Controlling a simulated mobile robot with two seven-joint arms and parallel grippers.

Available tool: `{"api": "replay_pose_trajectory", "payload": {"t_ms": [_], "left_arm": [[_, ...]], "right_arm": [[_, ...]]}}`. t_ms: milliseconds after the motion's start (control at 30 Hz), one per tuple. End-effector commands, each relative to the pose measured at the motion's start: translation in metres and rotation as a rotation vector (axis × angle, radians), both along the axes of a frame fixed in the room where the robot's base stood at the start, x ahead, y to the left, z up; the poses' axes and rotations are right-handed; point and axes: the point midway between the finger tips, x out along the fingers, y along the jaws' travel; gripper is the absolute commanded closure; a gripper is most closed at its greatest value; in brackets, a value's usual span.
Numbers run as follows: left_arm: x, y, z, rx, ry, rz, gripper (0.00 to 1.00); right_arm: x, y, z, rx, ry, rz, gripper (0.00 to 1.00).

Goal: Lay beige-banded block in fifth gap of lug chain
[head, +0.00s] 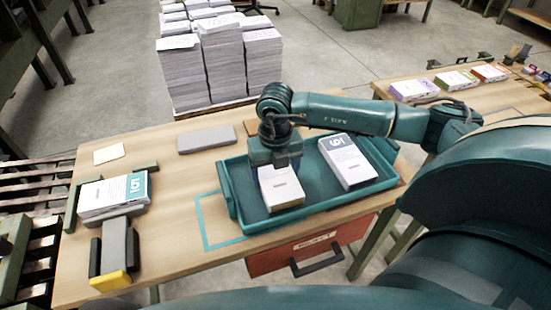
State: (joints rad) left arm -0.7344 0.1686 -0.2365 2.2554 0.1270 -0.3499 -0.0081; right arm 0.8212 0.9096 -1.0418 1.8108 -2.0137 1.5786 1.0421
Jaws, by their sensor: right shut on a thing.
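My right gripper (275,158) reaches down over the teal tray (296,217) and is shut on the far end of a white block (282,192). The gripper hides that end, so I cannot tell the block's band colour. The block is in or just above the tray; I cannot tell whether it touches the floor. A second white block (347,162) with a grey-looking band and a number lies in the tray's right half. Dark slats at the left edge, which look like the lug chain (35,185), are partly cut off. My left gripper is not in view.
A teal-banded block marked 5 (112,196) lies between dark green stops on the table's left. A grey-and-yellow device (116,256) stands in front of it. A grey slab (206,139) lies behind. Bare wood lies between the device and the tray. Paper stacks (220,60) stand beyond the table.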

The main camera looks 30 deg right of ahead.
Motion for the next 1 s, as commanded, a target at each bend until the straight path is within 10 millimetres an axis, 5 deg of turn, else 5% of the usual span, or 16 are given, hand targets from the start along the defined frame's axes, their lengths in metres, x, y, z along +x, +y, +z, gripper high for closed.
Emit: {"api": "replay_pose_trajectory", "payload": {"t_ms": [600,633,867,1000], "left_arm": [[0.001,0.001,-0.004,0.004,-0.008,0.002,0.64],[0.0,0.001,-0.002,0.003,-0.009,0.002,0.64],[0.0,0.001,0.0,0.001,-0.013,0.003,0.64],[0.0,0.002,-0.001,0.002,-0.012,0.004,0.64]], "right_arm": [[0.0,0.0,-0.018,0.001,-0.001,0.002,0.53],[0.0,0.0,-0.017,0.0,-0.001,0.002,0.2],[0.0,0.0,-0.016,0.0,0.0,0.002,0.02],[0.0,0.0,-0.016,0.0,0.0,0.002,0.01]]}}
